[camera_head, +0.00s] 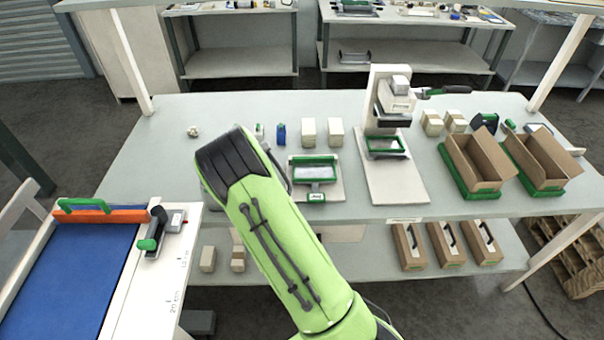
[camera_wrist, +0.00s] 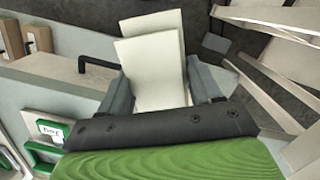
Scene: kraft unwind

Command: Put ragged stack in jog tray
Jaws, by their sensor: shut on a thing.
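My gripper (camera_wrist: 163,88) is shut on the ragged stack (camera_wrist: 153,72), a block of cream-white sheets. The stack shows as two offset parts, the rear one shifted up and right, and stands out past the grey fingers. In the head view my green arm hides the gripper and the stack. A green-framed tray (camera_head: 314,160) on a white base stands on the table just right of my arm; it looks like the jog tray. In the wrist view a green-edged piece with a white label (camera_wrist: 50,128) lies at lower left, apart from the stack; its lettering is hard to read.
A press (camera_head: 384,95) on a white board stands right of the tray. Two cardboard boxes in green trays (camera_head: 480,160) are at the right. Small pale blocks (camera_head: 308,131) stand behind the tray. A blue-topped cutting table (camera_head: 70,270) is at lower left. The table's back left is mostly clear.

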